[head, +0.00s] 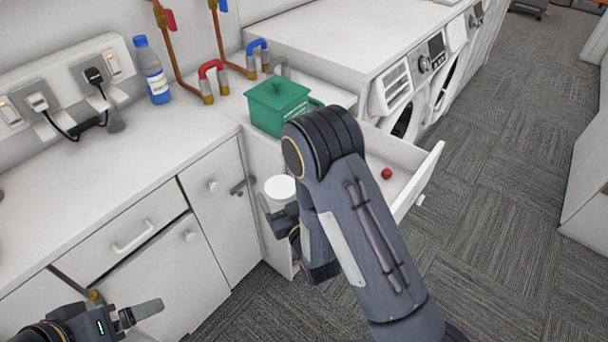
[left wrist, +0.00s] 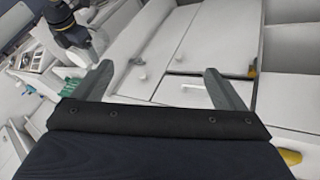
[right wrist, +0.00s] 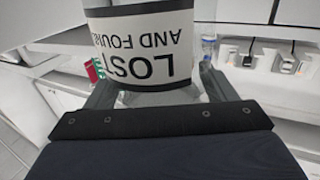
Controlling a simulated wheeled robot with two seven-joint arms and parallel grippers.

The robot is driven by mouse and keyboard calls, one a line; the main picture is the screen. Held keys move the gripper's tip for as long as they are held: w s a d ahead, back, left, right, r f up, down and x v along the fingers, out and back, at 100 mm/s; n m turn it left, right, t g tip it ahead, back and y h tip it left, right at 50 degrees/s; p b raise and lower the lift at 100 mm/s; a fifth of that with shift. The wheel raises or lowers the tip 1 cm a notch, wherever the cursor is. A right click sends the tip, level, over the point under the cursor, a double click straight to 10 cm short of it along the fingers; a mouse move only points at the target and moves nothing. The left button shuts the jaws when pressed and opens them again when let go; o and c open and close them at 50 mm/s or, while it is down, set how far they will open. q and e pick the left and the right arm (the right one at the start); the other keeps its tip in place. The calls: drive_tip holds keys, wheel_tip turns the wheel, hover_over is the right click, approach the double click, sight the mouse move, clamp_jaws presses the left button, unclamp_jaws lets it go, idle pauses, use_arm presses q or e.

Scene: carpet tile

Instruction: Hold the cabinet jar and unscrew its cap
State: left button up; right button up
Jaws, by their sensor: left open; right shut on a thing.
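The jar shows in the head view as a round white cap (head: 280,188) with the body mostly hidden below it by my right gripper (head: 273,212). In the right wrist view the jar (right wrist: 140,50) is large, clear at its lower part, with an upside-down "LOST AND FOUND" label. My right gripper is shut on the jar and holds it in front of the cabinet corner. The cap is outside the right wrist view. My left gripper (head: 140,312) is open and empty at the lower left of the head view, apart from the jar. Its two fingers also show in the left wrist view (left wrist: 158,85).
A white counter (head: 60,200) with a drawer and doors stands at the left. A blue bottle (head: 151,70) and a green box (head: 278,105) stand on top. An open drawer (head: 410,165) holds a small red ball (head: 386,173). Carpet floor (head: 490,200) is clear at right.

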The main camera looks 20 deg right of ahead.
use_arm(q)
drive_tip(key=shift+c, duration=0.2)
use_arm(e)
drive_tip(key=a+f+n+y, duration=0.1)
drive_tip(key=a+f+y, duration=0.1)
drive_tip(key=a+f+n+g+y, duration=0.1)
drive_tip(key=a+f+y, duration=0.1)
drive_tip(key=a, duration=0.1)
drive_tip(key=shift+n, duration=0.4)
drive_tip(key=c, duration=0.5)
use_arm(q)
drive_tip(key=w+d+r+m+g+y, duration=0.15)
drive_tip(key=w+r+m, duration=0.25)
drive_tip(key=w+m, duration=0.5)
drive_tip(key=w+d+m+g, duration=0.2)
drive_tip(key=w+d+m, duration=0.3)
drive_tip(key=w+m, duration=0.2)
drive_tip(key=m+g+y, duration=0.2)
drive_tip(key=m, duration=1.3)
approach(282, 204)
drive_tip(key=w+a+f, duration=0.2)
drive_tip(key=w+a, duration=0.2)
wheel_tip(282, 204, down, 8)
drive_tip(key=shift+s, duration=0.2)
use_arm(e)
drive_tip(key=shift+a+f+y, duration=0.1)
drive_tip(key=shift+a+y, duration=0.15)
drive_tip(key=shift+y, duration=0.05)
